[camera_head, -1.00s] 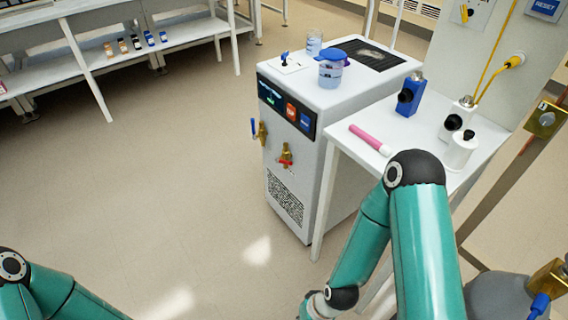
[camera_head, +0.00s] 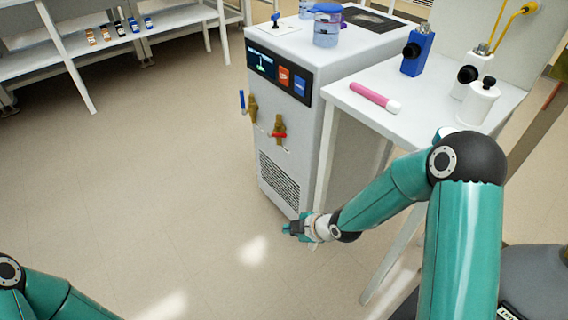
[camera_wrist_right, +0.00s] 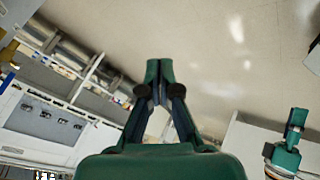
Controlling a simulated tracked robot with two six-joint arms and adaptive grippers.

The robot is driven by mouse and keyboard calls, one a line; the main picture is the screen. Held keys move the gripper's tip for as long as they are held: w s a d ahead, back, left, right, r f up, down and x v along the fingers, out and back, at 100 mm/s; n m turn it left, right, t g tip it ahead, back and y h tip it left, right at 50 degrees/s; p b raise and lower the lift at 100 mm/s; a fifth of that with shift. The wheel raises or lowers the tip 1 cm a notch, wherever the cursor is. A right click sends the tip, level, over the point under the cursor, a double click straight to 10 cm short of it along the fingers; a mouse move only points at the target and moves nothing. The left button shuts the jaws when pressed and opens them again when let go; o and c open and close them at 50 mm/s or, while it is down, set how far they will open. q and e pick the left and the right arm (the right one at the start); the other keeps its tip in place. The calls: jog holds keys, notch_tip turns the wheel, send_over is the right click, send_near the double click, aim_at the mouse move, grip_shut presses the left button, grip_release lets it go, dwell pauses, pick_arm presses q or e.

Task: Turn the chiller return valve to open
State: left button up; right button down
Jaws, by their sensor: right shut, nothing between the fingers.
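The white chiller (camera_head: 305,135) stands at centre in the head view, with two brass valves on its front. The left valve (camera_head: 252,108) has a blue handle that stands upright. The right valve (camera_head: 279,126) has a red handle lying about level. I cannot read which is the return valve. My right gripper (camera_head: 286,229) is below and in front of the valves, apart from them. It is shut and empty; its closed fingertips also show in the right wrist view (camera_wrist_right: 158,72). Only part of my left arm shows at the bottom left; its gripper is out of the head view.
A white side table (camera_head: 368,119) right of the chiller holds a pink marker-like stick (camera_head: 375,97), a blue bottle-like item (camera_head: 417,52) and white containers. Its legs stand near my right arm. The floor (camera_head: 150,190) left of the chiller is clear. A shelf stands far left.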

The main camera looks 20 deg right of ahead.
jog(key=w+d+n+t+b, duration=0.2)
jog(key=w+n+b, duration=0.1)
jog(key=w+n, duration=0.2)
jog(key=n+t+b, duration=0.4)
jog(key=n+b, duration=0.4)
jog(key=n, duration=0.9)
send_near(276, 135)
jog(key=w+a+f, duration=0.1)
jog(key=w+f, duration=0.3)
jog(key=f, duration=0.1)
pick_arm(q)
notch_tip(276, 135, down, 13)
jog(key=p, duration=0.1)
pick_arm(e)
jog(key=shift+w+a+r, duration=0.2)
jog(key=shift+w+r, duration=0.1)
jog(key=shift+w, duration=0.25)
pick_arm(q)
jog(key=shift+p+v, duration=0.75)
jog(key=shift+v, duration=0.05)
pick_arm(e)
jog(key=shift+d+r, duration=0.1)
jog(key=shift+r, duration=0.05)
